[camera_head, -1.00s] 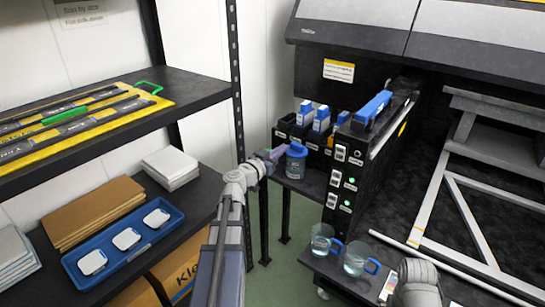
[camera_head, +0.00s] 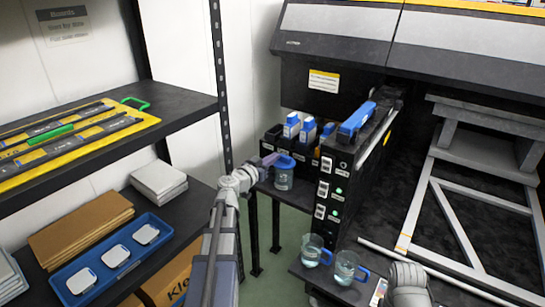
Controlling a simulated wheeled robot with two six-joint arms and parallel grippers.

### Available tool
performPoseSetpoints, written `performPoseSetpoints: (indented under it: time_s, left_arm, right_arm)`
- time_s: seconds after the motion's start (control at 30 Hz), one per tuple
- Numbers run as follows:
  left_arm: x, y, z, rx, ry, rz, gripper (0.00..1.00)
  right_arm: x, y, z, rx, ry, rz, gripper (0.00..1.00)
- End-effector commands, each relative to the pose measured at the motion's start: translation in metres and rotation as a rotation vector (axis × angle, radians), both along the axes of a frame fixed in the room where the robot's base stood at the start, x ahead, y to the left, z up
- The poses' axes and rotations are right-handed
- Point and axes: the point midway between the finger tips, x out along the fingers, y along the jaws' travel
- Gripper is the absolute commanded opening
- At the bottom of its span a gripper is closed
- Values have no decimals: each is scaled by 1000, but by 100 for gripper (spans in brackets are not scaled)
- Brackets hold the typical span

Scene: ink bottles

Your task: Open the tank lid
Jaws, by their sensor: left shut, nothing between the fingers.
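A clear jar (camera_head: 284,179) with a blue lid (camera_head: 285,161) stands on a dark ledge at the left end of the black ink-tank row. Its lid looks closed. My left gripper (camera_head: 271,160) is shut and empty, at lid height against or just left of the blue lid; I cannot tell if it touches. Behind stand black tanks with blue-topped white bottles (camera_head: 291,126) in them. A long blue piece (camera_head: 356,118) lies on top of the black unit. My right arm shows at the lower right, but its gripper is out of view.
Two clear mugs with blue handles (camera_head: 314,250) (camera_head: 346,268) stand on a low dark shelf at the front. The left rack holds a blue tray (camera_head: 85,295) and white boxes (camera_head: 158,181). The large printer (camera_head: 337,35) overhangs the tanks.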

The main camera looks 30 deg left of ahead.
Motion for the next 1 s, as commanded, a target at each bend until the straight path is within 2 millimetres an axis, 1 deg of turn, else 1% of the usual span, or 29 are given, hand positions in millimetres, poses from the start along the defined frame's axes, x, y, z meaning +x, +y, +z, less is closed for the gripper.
performPoseSetpoints:
  time_s: [0.23,0.37,0.47,0.57,0.7,1.0]
  left_arm:
    - [2,0,6,4,41,-1,0]
    - [4,0,13,9,84,-2,0]
    - [7,-1,20,13,134,-2,0]
    - [11,0,28,18,202,-1,0]
    - [18,0,38,27,318,-1,0]
    - [38,-2,52,49,589,-2,0]
  right_arm:
    - [0,0,15,2,1,-1,100]
    - [0,1,31,4,1,-2,100]
    - [-1,1,49,6,3,-2,100]
    - [-1,2,72,8,4,-4,100]
    - [-1,2,106,9,4,-4,100]
    - [-1,2,172,9,4,-4,100]
